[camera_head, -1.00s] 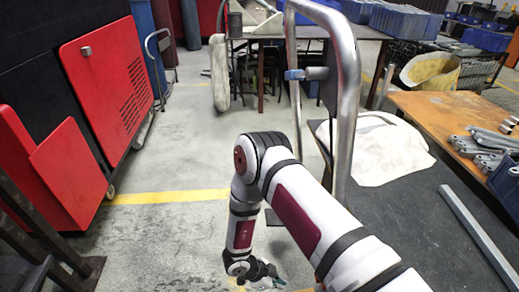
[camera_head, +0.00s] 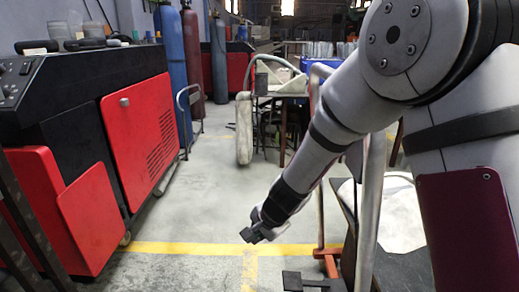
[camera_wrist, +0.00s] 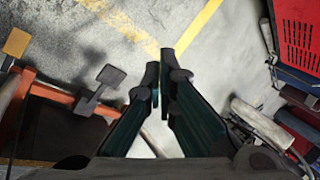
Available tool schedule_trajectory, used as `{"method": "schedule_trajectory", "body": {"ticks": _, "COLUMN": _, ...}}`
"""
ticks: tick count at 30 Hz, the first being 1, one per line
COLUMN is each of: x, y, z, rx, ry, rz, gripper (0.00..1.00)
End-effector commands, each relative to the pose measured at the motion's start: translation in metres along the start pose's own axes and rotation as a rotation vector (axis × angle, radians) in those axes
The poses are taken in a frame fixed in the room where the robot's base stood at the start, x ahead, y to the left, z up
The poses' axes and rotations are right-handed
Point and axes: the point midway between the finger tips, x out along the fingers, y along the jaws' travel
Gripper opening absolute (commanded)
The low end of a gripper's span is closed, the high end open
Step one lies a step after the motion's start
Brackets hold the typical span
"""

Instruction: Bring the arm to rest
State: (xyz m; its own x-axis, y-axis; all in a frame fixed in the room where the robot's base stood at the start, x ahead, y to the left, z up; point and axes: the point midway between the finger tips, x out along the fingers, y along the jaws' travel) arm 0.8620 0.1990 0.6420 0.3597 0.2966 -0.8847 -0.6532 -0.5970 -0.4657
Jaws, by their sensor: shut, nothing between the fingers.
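My gripper (camera_head: 254,234) hangs low at the end of my arm in the head view, above the concrete floor near the yellow line. My arm comes down from the upper right, bent at the large joint. In the wrist view my gripper (camera_wrist: 160,85) points down at the floor, its two fingers close together. Nothing is held between them.
Red and black machine cabinets (camera_head: 138,140) line the left. A metal tube frame (camera_head: 372,210) stands close to my arm on the right, with a white sheet (camera_head: 402,215) behind it. Open floor (camera_head: 200,205) with yellow lines (camera_head: 190,248) lies between. Gas cylinders (camera_head: 170,60) stand behind.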

Motion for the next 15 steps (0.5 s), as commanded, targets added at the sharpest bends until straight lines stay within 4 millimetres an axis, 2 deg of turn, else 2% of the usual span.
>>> {"method": "schedule_trajectory", "body": {"ticks": 1, "x": -0.027, "y": -0.006, "z": 0.003, "rx": -0.05, "ry": -0.019, "rz": -0.021, "gripper": 0.0}}
{"method": "schedule_trajectory", "body": {"ticks": 4, "x": -0.072, "y": -0.006, "z": 0.013, "rx": -0.153, "ry": -0.062, "rz": -0.038, "gripper": 0.0}}
{"method": "schedule_trajectory", "body": {"ticks": 8, "x": -0.128, "y": 0.006, "z": 0.027, "rx": -0.282, "ry": -0.108, "rz": -0.037, "gripper": 0.0}}
{"method": "schedule_trajectory", "body": {"ticks": 11, "x": -0.169, "y": 0.024, "z": 0.039, "rx": -0.381, "ry": -0.135, "rz": -0.022, "gripper": 0.0}}
{"method": "schedule_trajectory", "body": {"ticks": 15, "x": -0.221, "y": 0.059, "z": 0.054, "rx": -0.505, "ry": -0.163, "rz": 0.024, "gripper": 0.0}}
